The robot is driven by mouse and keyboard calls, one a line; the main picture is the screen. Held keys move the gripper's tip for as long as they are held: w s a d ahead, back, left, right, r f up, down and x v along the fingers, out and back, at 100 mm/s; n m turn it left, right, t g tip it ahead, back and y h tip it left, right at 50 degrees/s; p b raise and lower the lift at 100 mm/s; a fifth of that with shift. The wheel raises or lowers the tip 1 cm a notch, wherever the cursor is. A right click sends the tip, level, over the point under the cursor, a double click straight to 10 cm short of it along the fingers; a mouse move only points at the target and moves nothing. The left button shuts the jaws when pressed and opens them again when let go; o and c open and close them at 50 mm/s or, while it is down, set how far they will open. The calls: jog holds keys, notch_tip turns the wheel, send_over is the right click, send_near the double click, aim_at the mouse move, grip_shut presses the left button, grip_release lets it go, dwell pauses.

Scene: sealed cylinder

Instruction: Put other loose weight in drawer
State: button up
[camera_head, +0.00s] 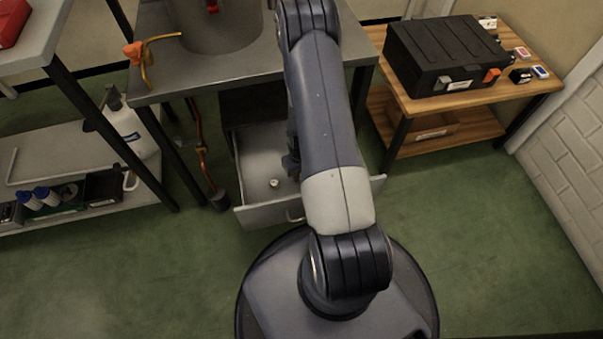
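The drawer (266,215) under the grey table is pulled open. A small, pale round piece (274,183), perhaps a weight, lies on the drawer's floor. My arm reaches over the right part of the drawer and hides much of it. A dark part beside the arm, over the drawer, seems to belong to my gripper (291,166); its fingers cannot be made out. I cannot tell whether it holds anything. No other loose weight can be clearly picked out.
A large grey cylinder (215,25) stands on the table (262,68). An orange strap with a dark end piece (219,198) hangs by the table's left leg. A black case (443,55) sits on the wooden shelf unit (480,97) at right. Green floor is clear in front.

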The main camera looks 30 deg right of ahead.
jog(key=shift+f, duration=0.15)
jog(key=o, duration=1)
jog(key=shift+c, duration=0.2)
notch_tip(320, 180, up, 12)
jog(key=p, duration=0.4)
jog(key=shift+r, duration=0.2)
